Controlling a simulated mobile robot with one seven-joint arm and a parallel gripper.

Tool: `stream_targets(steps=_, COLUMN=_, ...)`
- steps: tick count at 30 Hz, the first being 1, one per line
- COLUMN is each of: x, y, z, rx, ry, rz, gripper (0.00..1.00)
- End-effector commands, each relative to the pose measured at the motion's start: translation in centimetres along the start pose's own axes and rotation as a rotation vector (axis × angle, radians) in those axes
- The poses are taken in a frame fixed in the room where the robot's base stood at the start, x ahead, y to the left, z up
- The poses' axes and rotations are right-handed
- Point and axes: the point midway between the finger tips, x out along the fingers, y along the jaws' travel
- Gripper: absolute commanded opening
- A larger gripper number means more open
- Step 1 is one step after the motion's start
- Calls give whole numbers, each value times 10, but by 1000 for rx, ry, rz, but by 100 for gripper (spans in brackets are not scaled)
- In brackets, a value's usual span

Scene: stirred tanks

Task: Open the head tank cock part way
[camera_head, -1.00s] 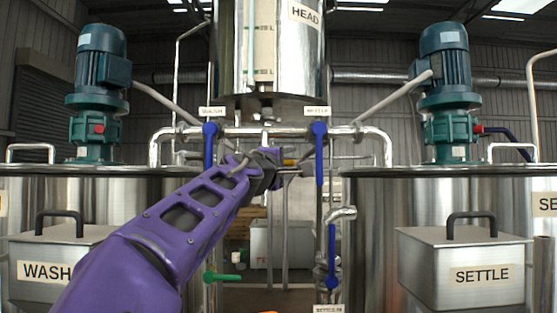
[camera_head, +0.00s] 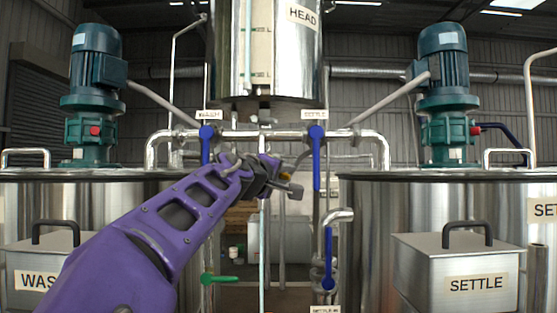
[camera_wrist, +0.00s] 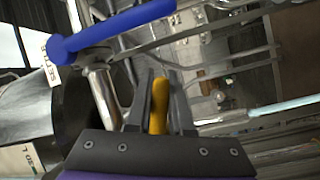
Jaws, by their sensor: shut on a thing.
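The steel head tank (camera_head: 285,70), labelled HEAD, hangs at the top centre of the head view. A yellow lever (camera_wrist: 160,105) shows between my fingers in the wrist view; it looks like the head tank's cock handle. My gripper (camera_wrist: 160,95) is shut on this lever, with one dark finger on each side. In the head view my gripper (camera_head: 288,186) is below the tank, in front of the pipes. The lever and the cock body are hidden there by my gripper, so its exact angle cannot be told.
A blue WASH lever (camera_head: 206,145) and a blue SETTLE lever (camera_head: 316,155) hang on either side of my gripper. A lower blue lever (camera_head: 328,258) and a green lever (camera_head: 220,278) sit beneath. In the wrist view a blue lever (camera_wrist: 115,30) lies close to my fingers.

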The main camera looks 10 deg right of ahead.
Motion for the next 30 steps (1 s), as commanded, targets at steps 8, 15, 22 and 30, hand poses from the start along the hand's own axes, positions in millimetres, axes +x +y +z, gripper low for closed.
stream_targets(steps=8, x=-1, y=-3, z=0, rx=57, ry=-10, rz=-22, gripper=0)
stream_targets(steps=15, x=0, y=-3, z=0, rx=55, ry=-10, rz=-21, gripper=45)
stream_targets(steps=22, x=0, y=-3, z=0, rx=54, ry=-10, rz=-21, gripper=50)
stream_targets(steps=30, x=-13, y=-5, z=0, rx=53, ry=-7, rz=-21, gripper=50)
